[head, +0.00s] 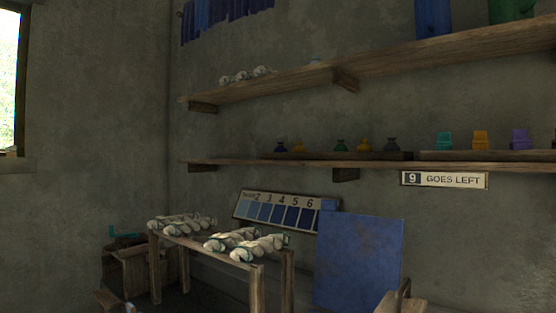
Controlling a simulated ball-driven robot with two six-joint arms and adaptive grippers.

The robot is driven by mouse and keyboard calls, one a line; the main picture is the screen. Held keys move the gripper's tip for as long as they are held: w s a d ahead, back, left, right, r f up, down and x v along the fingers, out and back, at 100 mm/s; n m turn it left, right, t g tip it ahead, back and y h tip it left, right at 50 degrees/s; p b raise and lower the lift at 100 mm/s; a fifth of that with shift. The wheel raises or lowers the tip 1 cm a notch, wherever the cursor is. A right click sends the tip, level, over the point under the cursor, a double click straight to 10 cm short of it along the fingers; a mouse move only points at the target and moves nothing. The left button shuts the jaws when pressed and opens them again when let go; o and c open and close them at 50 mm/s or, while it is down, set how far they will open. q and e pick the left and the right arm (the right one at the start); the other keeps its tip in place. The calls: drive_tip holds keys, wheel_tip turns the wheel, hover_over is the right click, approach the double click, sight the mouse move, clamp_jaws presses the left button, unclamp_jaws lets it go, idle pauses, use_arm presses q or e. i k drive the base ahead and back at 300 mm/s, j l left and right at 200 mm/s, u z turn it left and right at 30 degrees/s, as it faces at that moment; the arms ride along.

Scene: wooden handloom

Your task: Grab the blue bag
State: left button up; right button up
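Several small, bag-like items with narrow necks stand on the lower wall shelf. A dark blue one (280,147) is at the left end of the row. A dark, greyish-blue one (391,145) is at the right end. Neither of my grippers shows in the head view.
The lower shelf (260,164) also bears teal, orange and purple items (519,139) at right, above a "9 GOES LEFT" sign (445,180). Below stand a wooden rack (258,288) with pale skeins (245,243), a numbered swatch board (278,211) and a blue panel (358,262).

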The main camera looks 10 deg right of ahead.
sight(280, 148)
drive_tip(key=i+j, duration=0.25)
drive_tip(key=i+j+z, duration=0.15)
drive_tip(key=j, duration=0.3)
drive_tip(key=i+j, duration=0.3)
drive_tip(key=i+j+z, duration=0.15)
drive_tip(key=j, duration=0.3)
drive_tip(key=i+j, duration=0.25)
drive_tip(key=i+j+z, duration=0.15)
drive_tip(key=j, duration=0.35)
